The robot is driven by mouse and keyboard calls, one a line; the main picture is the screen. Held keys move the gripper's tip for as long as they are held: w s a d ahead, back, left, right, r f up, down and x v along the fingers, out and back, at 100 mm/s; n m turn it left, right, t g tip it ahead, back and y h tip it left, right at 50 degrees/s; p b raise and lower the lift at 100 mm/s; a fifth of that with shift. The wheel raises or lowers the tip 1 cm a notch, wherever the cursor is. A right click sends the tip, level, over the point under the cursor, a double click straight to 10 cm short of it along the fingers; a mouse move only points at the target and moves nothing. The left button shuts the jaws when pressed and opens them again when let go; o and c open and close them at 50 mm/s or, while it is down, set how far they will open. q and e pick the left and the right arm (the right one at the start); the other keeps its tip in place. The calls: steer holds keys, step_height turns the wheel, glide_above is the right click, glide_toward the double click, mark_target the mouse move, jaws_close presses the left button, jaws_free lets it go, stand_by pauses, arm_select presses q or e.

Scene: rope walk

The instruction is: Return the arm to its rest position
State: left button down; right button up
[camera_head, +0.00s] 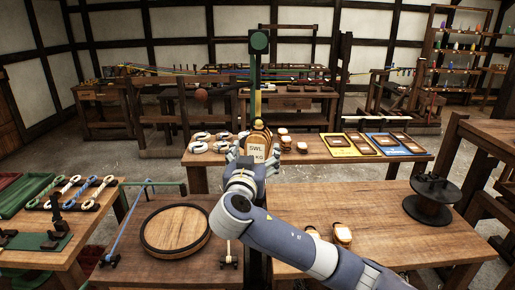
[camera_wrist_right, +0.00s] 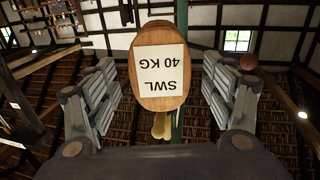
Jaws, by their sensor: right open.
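My right arm reaches in from the lower right of the head view. Its gripper (camera_head: 255,160) is raised near the middle, just below and around a wooden block (camera_head: 257,137) with a white "SWL" label. In the right wrist view the block's label reads "SWL 40 KG" upside down (camera_wrist_right: 160,70). The fingers of the right gripper (camera_wrist_right: 162,85) are spread on both sides of the block, with gaps, and do not touch it. The block appears to hang at a green post (camera_head: 259,75). My left gripper is not in view.
A round wooden disc (camera_head: 175,229) lies on the front bench. Behind the gripper, a long table holds white rope coils (camera_head: 199,146) and yellow and blue trays (camera_head: 352,146).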

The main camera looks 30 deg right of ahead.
steer(key=v, duration=0.8)
steer(key=w+f+n+g+y, duration=0.1)
steer(key=w+f+n+y, duration=0.25)
steer(key=f, duration=1.05)
steer(key=w+f+n+g+y, duration=0.1)
steer(key=w+f+n+y, duration=0.2)
steer(key=f, duration=1.1)
steer(key=s+a+f+n+g+y, duration=0.15)
steer(key=s+f, duration=0.25)
steer(key=f, duration=0.8)
steer(key=s+a+f+n+g, duration=0.1)
steer(key=s+f+n+g, duration=0.25)
steer(key=f, duration=0.85)
steer(key=s+a+f+g+y, duration=0.2)
steer(key=s+f+y, duration=0.1)
steer(key=s+f, duration=1.55)
steer(key=s+a+f+g, duration=0.1)
steer(key=s+f, duration=0.1)
steer(key=s, duration=0.7)
steer(key=s+f+g, duration=0.1)
steer(key=s+f, duration=0.2)
steer(key=s, duration=0.6)
steer(key=s+a+f+g+y, duration=0.1)
steer(key=s+f, duration=0.2)
steer(key=s, duration=0.5)
steer(key=shift+s+a+f, duration=0.15)
steer(key=shift+s+a, duration=0.2)
steer(key=shift+s, duration=0.05)
